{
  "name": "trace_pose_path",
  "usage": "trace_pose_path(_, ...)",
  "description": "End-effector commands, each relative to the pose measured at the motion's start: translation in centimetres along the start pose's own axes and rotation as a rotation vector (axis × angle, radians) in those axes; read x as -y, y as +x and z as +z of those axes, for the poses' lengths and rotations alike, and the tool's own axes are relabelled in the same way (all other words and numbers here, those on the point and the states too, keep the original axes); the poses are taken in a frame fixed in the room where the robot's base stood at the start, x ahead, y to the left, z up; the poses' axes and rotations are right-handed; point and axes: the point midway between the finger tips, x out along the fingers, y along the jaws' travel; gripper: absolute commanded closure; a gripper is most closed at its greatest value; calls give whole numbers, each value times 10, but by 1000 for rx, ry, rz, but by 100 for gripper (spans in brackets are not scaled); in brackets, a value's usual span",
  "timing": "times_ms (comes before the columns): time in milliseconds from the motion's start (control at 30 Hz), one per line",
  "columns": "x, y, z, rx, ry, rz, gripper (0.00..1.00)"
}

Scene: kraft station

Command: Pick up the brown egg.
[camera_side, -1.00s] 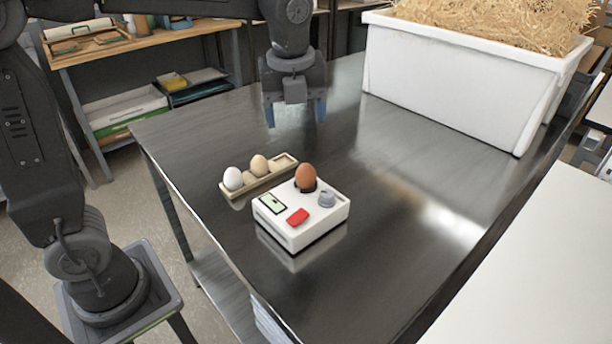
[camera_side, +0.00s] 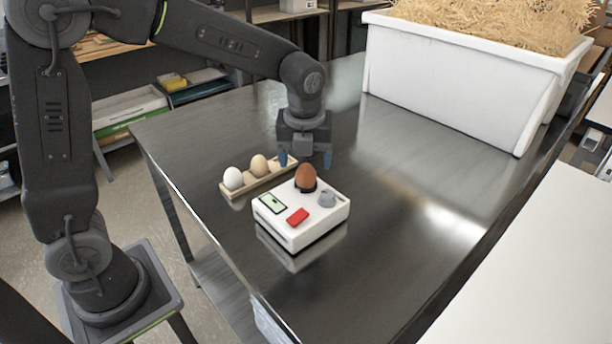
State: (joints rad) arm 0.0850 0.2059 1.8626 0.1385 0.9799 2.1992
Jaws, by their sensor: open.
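The brown egg (camera_side: 306,177) stands upright in a dark holder on top of a white device (camera_side: 290,238) with a small screen, a red button and a grey knob. My gripper (camera_side: 306,160) points down, open and empty, with its blue fingertips just above and behind the egg in the picture. A gap to the egg seems to remain, but the exact depth is hard to tell. The egg's front and top show clearly.
A wooden tray (camera_side: 237,192) left of the device holds a white egg (camera_side: 233,178) and a beige egg (camera_side: 259,165), close to my gripper. A white tub (camera_side: 450,85) of straw stands at the back right. The metal table (camera_side: 400,210) is clear right of the device.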

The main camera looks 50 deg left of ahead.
Motion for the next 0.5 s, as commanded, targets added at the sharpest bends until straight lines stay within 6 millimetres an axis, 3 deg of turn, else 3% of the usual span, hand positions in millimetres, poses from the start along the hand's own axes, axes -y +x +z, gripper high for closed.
trace_pose_path(200, 1, 31, -2, -2, 0, 3, 25)
trace_pose_path(500, 1, 36, -2, 0, 0, 0, 25)
